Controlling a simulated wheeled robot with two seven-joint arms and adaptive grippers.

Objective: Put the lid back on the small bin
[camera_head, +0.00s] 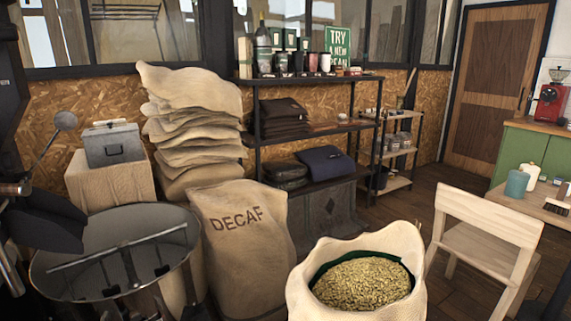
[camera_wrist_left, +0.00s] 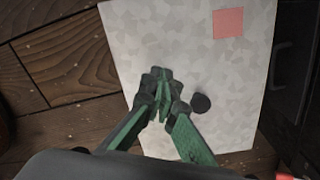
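In the left wrist view my left gripper (camera_wrist_left: 163,84) has its fingertips together with nothing visible between them. Below it is a pale grey mottled rectangular panel (camera_wrist_left: 175,40) with a pink square (camera_wrist_left: 228,23) near one corner. A round black knob (camera_wrist_left: 201,103) shows on the panel, just right of the fingers and apart from them. I cannot tell whether this panel is the bin's lid, or how far below the fingers it lies. No small bin is clearly identifiable in the head view. Neither gripper shows there, and my right gripper is not in view.
A round metal tray (camera_head: 110,240) is at the left. A grey handled box (camera_head: 115,145) sits on a cloth-covered stand. A DECAF sack (camera_head: 238,235), an open sack of beans (camera_head: 320,260) and a wooden chair (camera_head: 490,225) fill the front. Bare floor (camera_head: 425,195) shows behind the chair.

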